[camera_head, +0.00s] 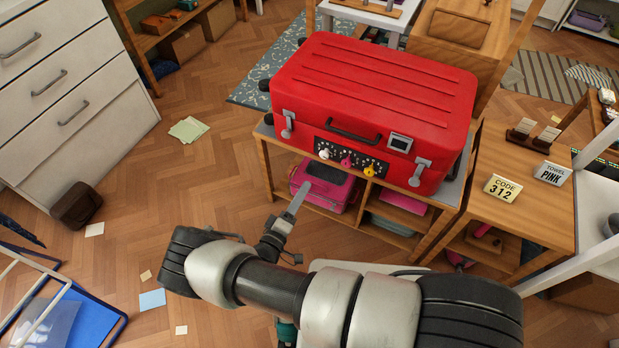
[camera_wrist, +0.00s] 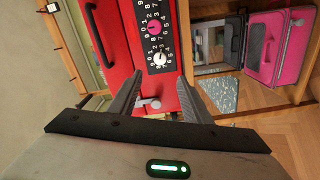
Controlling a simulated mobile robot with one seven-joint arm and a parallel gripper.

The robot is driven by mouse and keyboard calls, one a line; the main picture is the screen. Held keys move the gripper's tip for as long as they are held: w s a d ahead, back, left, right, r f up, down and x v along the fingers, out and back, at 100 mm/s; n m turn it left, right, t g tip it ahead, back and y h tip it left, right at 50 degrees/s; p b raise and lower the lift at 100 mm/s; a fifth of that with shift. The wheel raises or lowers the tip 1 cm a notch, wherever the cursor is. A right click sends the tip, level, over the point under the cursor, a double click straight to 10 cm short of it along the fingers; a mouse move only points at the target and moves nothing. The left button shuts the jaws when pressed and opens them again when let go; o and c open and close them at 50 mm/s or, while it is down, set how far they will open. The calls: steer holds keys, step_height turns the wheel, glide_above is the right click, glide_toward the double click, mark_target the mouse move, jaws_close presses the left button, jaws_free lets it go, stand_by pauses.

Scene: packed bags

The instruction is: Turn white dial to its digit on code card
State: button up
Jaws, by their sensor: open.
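The red suitcase (camera_head: 375,95) lies on a wooden shelf unit, its dark dial panel facing front. The white dial (camera_head: 324,154) is leftmost on the panel, beside a pink dial (camera_head: 346,162) and a yellow dial (camera_head: 369,170). My gripper (camera_head: 304,187) is open and empty, in front of and below the white dial. In the wrist view the white dial (camera_wrist: 159,58) shows just beyond and between my fingertips (camera_wrist: 160,82), not touched. Its digits ring it, but the digit it points to is too small to tell.
A metal latch (camera_head: 288,124) sits left of the panel and shows between my fingers (camera_wrist: 150,103). A pink case (camera_head: 322,186) lies on the shelf below the suitcase.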

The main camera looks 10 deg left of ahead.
steer(key=shift+v, duration=1.65)
steer(key=d+r+m+g+h, duration=0.1)
steer(key=d+r+m+g, duration=0.3)
steer(key=r, duration=0.6)
steer(key=w+d+r+m+g+h, duration=0.1)
steer(key=d+r+m+g, duration=0.2)
steer(key=d+r+g, duration=0.5)
steer(key=d+r+m+g, duration=0.3)
steer(key=r+g, duration=0.1)
steer(key=r, duration=0.8)
steer(key=s+d+r+t+y, duration=0.2)
steer(key=s+d+r+y, duration=0.2)
steer(key=s+r, duration=0.45)
steer(key=s+d+r+t+y, duration=0.35)
steer(key=s+d+r, duration=0.2)
steer(key=r, duration=0.55)
step_height(320, 180, up, 15)
steer(key=a+p, duration=0.1)
steer(key=p, duration=1.4)
steer(key=shift+s+g+y, duration=0.35)
steer(key=shift+s+g, duration=0.1)
steer(key=shift+s, duration=0.05)
